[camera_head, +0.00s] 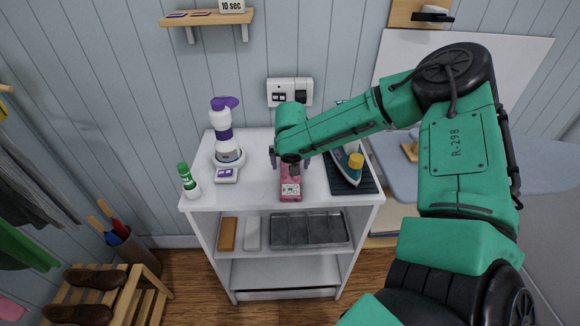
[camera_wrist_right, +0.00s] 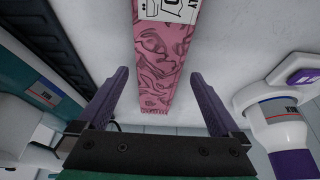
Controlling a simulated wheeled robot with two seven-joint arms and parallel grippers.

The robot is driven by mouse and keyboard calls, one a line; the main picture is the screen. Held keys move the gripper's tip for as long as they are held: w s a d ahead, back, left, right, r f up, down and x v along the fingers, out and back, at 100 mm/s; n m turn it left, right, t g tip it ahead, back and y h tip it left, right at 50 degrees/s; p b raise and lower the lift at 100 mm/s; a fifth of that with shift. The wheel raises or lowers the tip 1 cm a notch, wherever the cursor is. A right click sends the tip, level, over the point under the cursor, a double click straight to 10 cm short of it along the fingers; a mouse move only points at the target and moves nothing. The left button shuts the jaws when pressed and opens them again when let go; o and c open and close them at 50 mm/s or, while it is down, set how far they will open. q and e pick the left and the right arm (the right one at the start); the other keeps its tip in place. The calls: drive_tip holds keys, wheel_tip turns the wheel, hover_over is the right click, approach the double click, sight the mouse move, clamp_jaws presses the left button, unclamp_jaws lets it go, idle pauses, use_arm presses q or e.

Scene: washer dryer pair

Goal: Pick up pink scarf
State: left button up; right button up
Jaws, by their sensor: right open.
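The pink scarf (camera_head: 291,184) lies folded in a narrow strip on the white shelf unit's top, with a white printed label at its near end. In the right wrist view the patterned scarf (camera_wrist_right: 160,60) runs up between the fingers, its fringed end close to them. My right gripper (camera_head: 287,158) is over the scarf's far end. In the right wrist view the right gripper (camera_wrist_right: 160,90) is open, with one purple finger on each side of the scarf and nothing held. My left gripper is not in view.
A white and purple steamer (camera_head: 226,145) and a green-capped bottle (camera_head: 187,180) stand left of the scarf. An iron (camera_head: 348,163) rests on a dark mat (camera_head: 358,186) to the right. A wall outlet (camera_head: 290,92) is behind. The white shelf unit (camera_head: 250,207) holds a grey tray (camera_head: 310,231) below.

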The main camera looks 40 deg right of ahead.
drive_tip(key=shift+d+f, duration=0.15)
drive_tip(key=shift+f, duration=0.2)
drive_tip(key=shift+w, duration=0.1)
drive_tip(key=c, duration=1.4)
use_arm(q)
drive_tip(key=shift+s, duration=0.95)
use_arm(e)
drive_tip(key=shift+o, duration=0.2)
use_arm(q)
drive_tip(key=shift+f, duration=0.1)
use_arm(e)
drive_tip(key=shift+r, duration=0.1)
